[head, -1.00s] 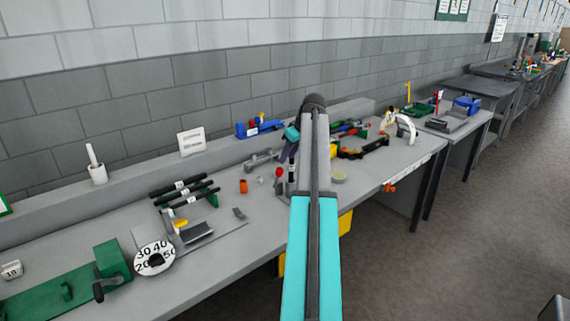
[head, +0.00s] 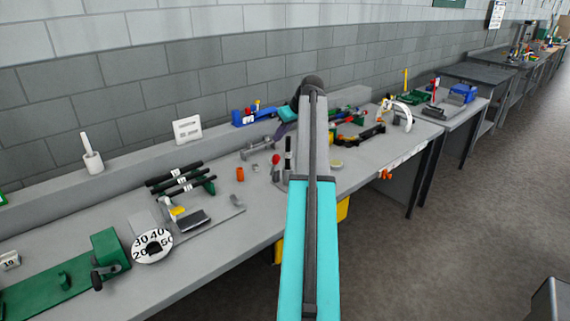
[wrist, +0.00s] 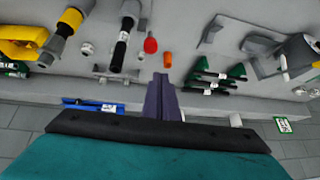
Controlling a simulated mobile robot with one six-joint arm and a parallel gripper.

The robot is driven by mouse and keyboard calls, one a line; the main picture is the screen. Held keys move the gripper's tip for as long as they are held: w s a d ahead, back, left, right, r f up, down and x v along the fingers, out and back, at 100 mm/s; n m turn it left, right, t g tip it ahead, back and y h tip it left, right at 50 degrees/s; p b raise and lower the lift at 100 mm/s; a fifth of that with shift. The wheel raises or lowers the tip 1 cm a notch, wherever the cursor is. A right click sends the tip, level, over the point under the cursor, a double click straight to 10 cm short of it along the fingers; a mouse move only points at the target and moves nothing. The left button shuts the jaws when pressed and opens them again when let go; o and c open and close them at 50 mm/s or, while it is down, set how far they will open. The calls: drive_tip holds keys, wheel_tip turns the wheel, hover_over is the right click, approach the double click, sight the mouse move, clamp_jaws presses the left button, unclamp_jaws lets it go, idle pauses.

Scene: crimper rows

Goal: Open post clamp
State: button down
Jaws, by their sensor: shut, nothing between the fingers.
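I cannot tell for certain which fixture is the post clamp. An upright black-handled piece with a white label (head: 288,160) stands on the bench beside a red ball knob (head: 276,159). In the wrist view the black handle (wrist: 120,52) and the red knob (wrist: 151,45) are left of my fingertips. My gripper (wrist: 161,78) has its purple fingers together and empty, apart from these pieces in the picture. In the head view my arm hides part of the bench, and the fingers show only partly behind it.
An orange cylinder (head: 240,174) stands close by, also in the wrist view (wrist: 168,59). Black bars on green stands (head: 183,178) and a numbered dial (head: 152,246) are to the left. A blue rack (head: 252,116) is at the back. The bench front is mostly clear.

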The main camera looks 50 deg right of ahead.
drive_tip(key=w+a+m+t+y+b, duration=0.3)
drive_tip(key=w+a+m+t+y, duration=0.15)
drive_tip(key=a+t, duration=0.35)
drive_tip(key=s+d+f+m+t+h+b, duration=0.1)
drive_tip(key=s+d+f+m+t+b, duration=0.1)
drive_tip(key=s+f, duration=0.4)
drive_tip(key=s+d+f+m+t+h+b, duration=0.2)
drive_tip(key=s+d+f+m+t+b, duration=0.1)
drive_tip(key=s+d+f+m, duration=0.1)
drive_tip(key=s+d+f+m+t+h+b, duration=0.2)
drive_tip(key=s+f+m, duration=0.3)
drive_tip(key=s+f, duration=0.3)
drive_tip(key=shift+s+d+f+m+h+b, duration=0.15)
drive_tip(key=shift+d+f+m+b, duration=0.1)
drive_tip(key=shift+f+b, duration=0.15)
drive_tip(key=shift+s+d+f+m+h+b, duration=0.1)
drive_tip(key=shift+d+f+b, duration=0.1)
drive_tip(key=shift+f+b, duration=0.2)
drive_tip(key=shift+s+d, duration=0.15)
drive_tip(key=shift+s, duration=0.05)
drive_tip(key=shift+w+r, duration=0.1)
drive_tip(key=p, duration=0.3)
approach(274, 166)
drive_tip(key=w+r, duration=0.4)
drive_tip(key=shift+d+r, duration=0.3)
